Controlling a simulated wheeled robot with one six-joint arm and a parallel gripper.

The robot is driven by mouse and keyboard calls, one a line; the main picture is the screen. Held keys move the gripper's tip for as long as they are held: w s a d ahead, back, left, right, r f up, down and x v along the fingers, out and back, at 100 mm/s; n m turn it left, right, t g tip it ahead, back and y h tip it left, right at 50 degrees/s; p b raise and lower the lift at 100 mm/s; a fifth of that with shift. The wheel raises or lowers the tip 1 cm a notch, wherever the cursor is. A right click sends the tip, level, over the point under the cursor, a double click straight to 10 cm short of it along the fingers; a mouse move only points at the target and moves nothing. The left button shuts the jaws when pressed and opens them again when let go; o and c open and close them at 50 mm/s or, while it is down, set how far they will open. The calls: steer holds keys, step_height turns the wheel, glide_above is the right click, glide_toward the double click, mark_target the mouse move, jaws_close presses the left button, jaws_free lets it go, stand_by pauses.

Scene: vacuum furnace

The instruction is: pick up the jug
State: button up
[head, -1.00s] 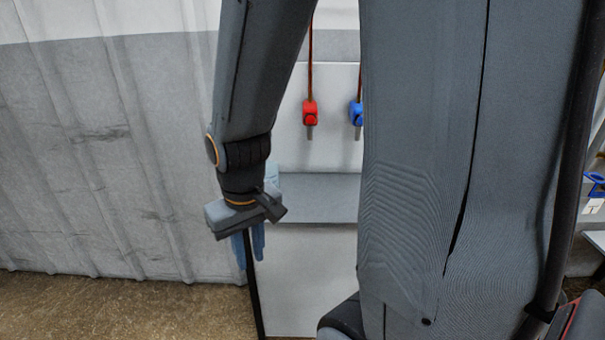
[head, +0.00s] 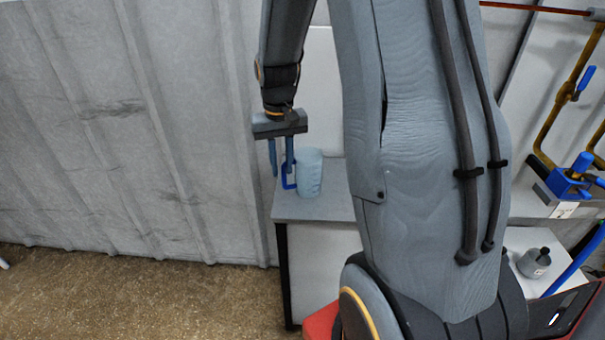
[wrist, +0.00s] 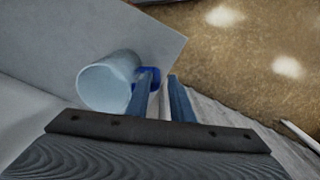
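The jug (head: 310,175) is pale blue and translucent with a darker blue handle (head: 285,180). It stands upright near the left end of a grey bench top. My gripper (head: 282,176) points down at the jug's left, on its handle side, with its two blue fingers apart. In the wrist view, the jug (wrist: 106,84) shows its round top left of my gripper (wrist: 160,76). The left finger overlaps the handle and hides part of it. I cannot tell whether they touch or whether the handle is between the fingers.
The grey bench (head: 300,209) ends just left of the jug, with brown floor (head: 130,295) beyond. A corrugated wall (head: 110,120) stands behind. A grey bottle (head: 535,262) and blue-handled pipework (head: 572,178) are at the right. My arm hides the middle.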

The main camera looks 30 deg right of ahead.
mark_target(285, 179)
steer(key=shift+d+f, duration=0.3)
steer(key=shift+f, duration=0.45)
steer(key=shift+d+f+p, duration=0.1)
steer(key=shift+f+p, duration=0.75)
steer(key=shift+f, duration=1.2)
steer(key=shift+c, duration=0.5)
jaws_close()
